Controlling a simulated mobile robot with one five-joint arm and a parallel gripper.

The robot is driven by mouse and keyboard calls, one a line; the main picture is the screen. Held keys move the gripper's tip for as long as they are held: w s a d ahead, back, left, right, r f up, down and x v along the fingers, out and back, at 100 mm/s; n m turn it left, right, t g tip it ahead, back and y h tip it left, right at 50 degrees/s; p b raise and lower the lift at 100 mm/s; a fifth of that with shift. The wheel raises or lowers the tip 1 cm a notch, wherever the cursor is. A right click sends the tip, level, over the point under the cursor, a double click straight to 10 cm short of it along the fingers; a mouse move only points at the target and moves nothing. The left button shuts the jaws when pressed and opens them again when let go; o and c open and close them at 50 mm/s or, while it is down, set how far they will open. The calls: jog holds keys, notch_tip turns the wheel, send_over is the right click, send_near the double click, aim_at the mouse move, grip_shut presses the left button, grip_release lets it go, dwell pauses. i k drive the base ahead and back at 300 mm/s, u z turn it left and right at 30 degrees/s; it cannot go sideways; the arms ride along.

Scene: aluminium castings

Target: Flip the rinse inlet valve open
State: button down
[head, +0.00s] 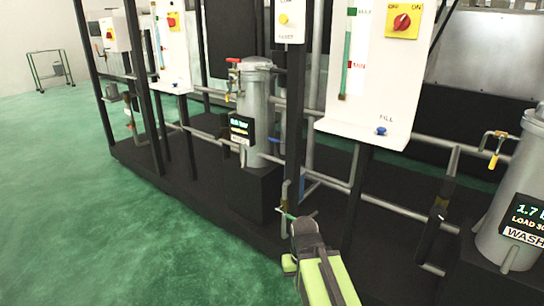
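The middle grey vessel (257,105) has a dark display (241,128) and a small white label under it, too small to read surely. A valve with a red handle (233,61) sits on piping at the upper left of this vessel. A blue handle (301,187) shows low on the pipes to its right. I cannot tell which handle is the rinse inlet valve. My gripper (287,214) is at the lower centre, in front of a dark post and a thin vertical pipe, well below the red handle. Its fingers are too small to tell open from shut or whether they touch the pipe.
A right vessel (513,195) labelled WASH has a yellow-handled valve (494,158). A white panel (378,75) with a red knob and blue button hangs ahead. Dark posts and grey pipes crowd the black skid. Green floor (120,240) is clear at left.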

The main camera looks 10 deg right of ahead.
aim_at(279, 142)
jog(key=u, duration=0.3)
jog(key=i, duration=0.6)
jog(key=u, duration=0.6)
jog(key=i, duration=0.75)
jog(key=u, duration=0.5)
jog(key=k, duration=0.9)
jog(key=u, duration=0.15)
jog(key=i, duration=0.85)
jog(key=z, duration=0.05)
